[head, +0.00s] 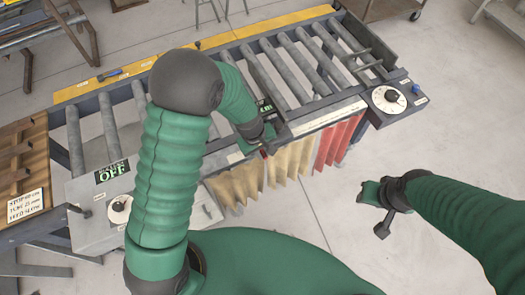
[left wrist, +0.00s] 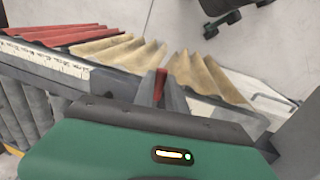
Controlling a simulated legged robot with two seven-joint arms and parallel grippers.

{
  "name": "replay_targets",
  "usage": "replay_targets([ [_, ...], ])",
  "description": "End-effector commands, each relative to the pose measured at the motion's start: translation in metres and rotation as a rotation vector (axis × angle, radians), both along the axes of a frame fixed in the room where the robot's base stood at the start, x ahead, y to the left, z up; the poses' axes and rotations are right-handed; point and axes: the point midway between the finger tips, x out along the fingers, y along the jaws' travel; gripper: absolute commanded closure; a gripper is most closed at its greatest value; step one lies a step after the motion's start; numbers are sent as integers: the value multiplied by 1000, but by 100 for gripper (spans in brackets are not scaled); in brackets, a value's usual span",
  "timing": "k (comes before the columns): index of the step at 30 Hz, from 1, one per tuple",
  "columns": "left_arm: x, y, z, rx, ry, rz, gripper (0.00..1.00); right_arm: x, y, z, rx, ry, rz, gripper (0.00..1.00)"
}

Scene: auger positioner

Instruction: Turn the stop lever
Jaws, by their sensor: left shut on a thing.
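The stop lever (left wrist: 161,82) shows as a small red piece between my left gripper's grey fingers (left wrist: 163,97) in the left wrist view. In the head view, a bit of red on the lever (head: 264,153) shows just below my left gripper (head: 266,140), at the near edge of the roller table. My left gripper is shut on the lever, and the fingers hide most of it. My right gripper (head: 371,193) hangs over open floor to the right, apart from the table. I cannot tell whether its jaws are open.
The roller table (head: 330,118) runs across the view. Red and tan pleated curtains (head: 335,143) hang below its near edge. A dial box (head: 389,100) stands at its right end. A grey panel with an OFF sign (head: 112,172) is at left.

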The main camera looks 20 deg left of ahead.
Motion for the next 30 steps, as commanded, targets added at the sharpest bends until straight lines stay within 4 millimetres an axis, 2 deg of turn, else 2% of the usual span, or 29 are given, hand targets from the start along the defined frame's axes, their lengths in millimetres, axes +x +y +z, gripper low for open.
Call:
replay_targets([
  [5, 2, 1, 1, 1, -6, 6, 100, 0, 0, 0, 0, 0, 0, 62],
  [6, 2, 2, 1, 1, -6, 5, 83, 0, 0, 0, 0, 0, 0, 62],
  [11, 2, 1, 1, 1, -4, 4, 62, 0, 0, 0, 0, 0, 0, 62],
  [22, 0, 1, 6, 1, -3, 1, 62, 0, 0, -1, 0, 0, 0, 62],
  [26, -2, 5, 29, 0, -8, 0, 62, 0, 0, -4, 0, 0, 0, 62],
  [30, -7, 10, 69, 0, -9, 0, 62, 0, 0, -8, 0, 0, 0, 62],
])
